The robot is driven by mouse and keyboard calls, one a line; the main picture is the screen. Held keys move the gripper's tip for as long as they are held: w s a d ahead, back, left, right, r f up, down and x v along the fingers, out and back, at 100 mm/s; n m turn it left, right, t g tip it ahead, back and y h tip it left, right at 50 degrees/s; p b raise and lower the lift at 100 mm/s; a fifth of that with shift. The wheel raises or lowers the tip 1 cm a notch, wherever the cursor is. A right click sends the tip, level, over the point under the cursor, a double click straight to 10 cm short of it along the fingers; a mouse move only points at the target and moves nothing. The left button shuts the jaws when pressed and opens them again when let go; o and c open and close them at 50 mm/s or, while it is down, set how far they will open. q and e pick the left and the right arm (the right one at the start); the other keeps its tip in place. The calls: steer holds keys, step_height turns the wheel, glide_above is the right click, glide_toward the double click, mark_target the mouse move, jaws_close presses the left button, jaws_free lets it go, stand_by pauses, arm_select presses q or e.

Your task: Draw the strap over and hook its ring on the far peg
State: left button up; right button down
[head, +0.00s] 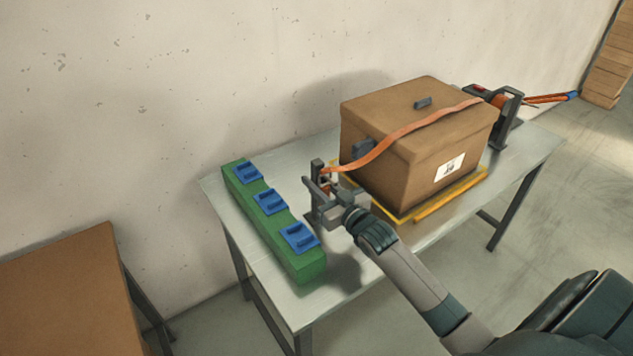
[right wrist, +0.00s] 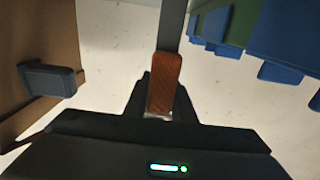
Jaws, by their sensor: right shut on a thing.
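The orange strap (head: 400,134) runs from the ratchet (head: 497,100) on the right, across the lid of the brown box (head: 395,170), and down past its left side. My right gripper (head: 322,188) is shut on the strap's left end, just left of the box. In the right wrist view the strap end (right wrist: 163,83) lies between the fingers (right wrist: 160,100). A grey upright post (right wrist: 173,22), apparently the far peg, stands directly behind it; it also shows in the head view (head: 317,166). I cannot make out the ring or whether it touches the post. My left gripper is out of view.
The box sits on a yellow pallet (head: 450,202) on a grey table (head: 540,150). A green block (head: 305,268) with blue clips (head: 270,201) lies along the table's left end, close to my gripper. Another brown surface (head: 60,290) stands at lower left.

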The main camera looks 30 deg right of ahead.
steer(key=c, duration=1.4)
jaws_free()
steer(key=shift+s, duration=0.1)
